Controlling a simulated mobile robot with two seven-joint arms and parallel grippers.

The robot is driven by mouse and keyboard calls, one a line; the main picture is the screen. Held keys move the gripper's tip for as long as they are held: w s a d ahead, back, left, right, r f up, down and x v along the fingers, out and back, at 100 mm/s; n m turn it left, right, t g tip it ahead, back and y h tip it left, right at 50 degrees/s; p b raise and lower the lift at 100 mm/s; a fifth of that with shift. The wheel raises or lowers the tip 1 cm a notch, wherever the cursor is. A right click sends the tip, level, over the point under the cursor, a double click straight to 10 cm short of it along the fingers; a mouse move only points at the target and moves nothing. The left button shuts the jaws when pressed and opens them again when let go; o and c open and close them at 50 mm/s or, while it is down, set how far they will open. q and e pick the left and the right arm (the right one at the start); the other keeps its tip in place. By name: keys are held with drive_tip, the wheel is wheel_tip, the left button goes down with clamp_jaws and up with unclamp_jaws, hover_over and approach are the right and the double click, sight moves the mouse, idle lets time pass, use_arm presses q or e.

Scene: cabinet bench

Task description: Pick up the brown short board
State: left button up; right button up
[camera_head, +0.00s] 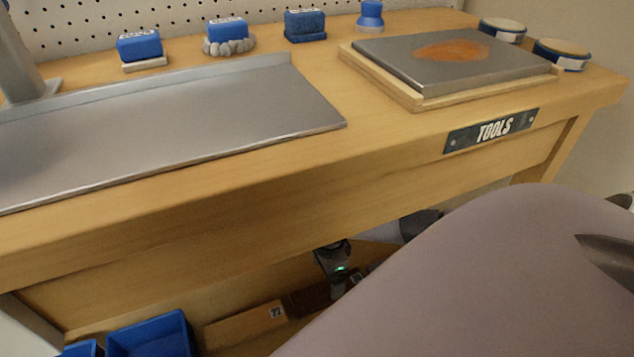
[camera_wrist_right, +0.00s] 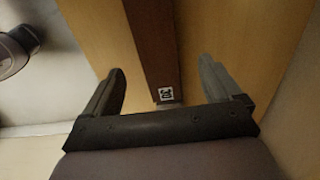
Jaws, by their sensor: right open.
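The brown short board (camera_wrist_right: 153,45) is dark brown with a small black-and-white marker at its near end. In the right wrist view it runs between the two fingers of my right gripper (camera_wrist_right: 162,68), which is open, with a gap on each side. In the head view, part of a dark brown board (camera_head: 311,299) shows under the bench, and my right gripper (camera_head: 337,287) is over it. My arm hides the rest of that area. My left gripper is not in view.
A lighter board (camera_head: 245,327) with a marker lies left of the brown one. Blue bins (camera_head: 150,335) stand further left. The wooden bench (camera_head: 230,175) overhangs this area. On top are a metal sheet (camera_head: 170,110), a grey plate (camera_head: 400,65), blue blocks and round tins.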

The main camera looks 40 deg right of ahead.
sight(306, 301)
drive_tip(key=shift+f+b, duration=0.4)
drive_tip(key=shift+f, duration=0.55)
drive_tip(key=f+b, duration=0.1)
drive_tip(key=f, duration=0.2)
drive_tip(key=f+b, duration=0.1)
drive_tip(key=f, duration=0.1)
drive_tip(key=shift+s+d+f+b, duration=0.2)
drive_tip(key=shift+s+b, duration=0.1)
drive_tip(key=shift+b, duration=0.05)
drive_tip(key=shift+r, duration=0.1)
drive_tip(key=c, duration=1.3)
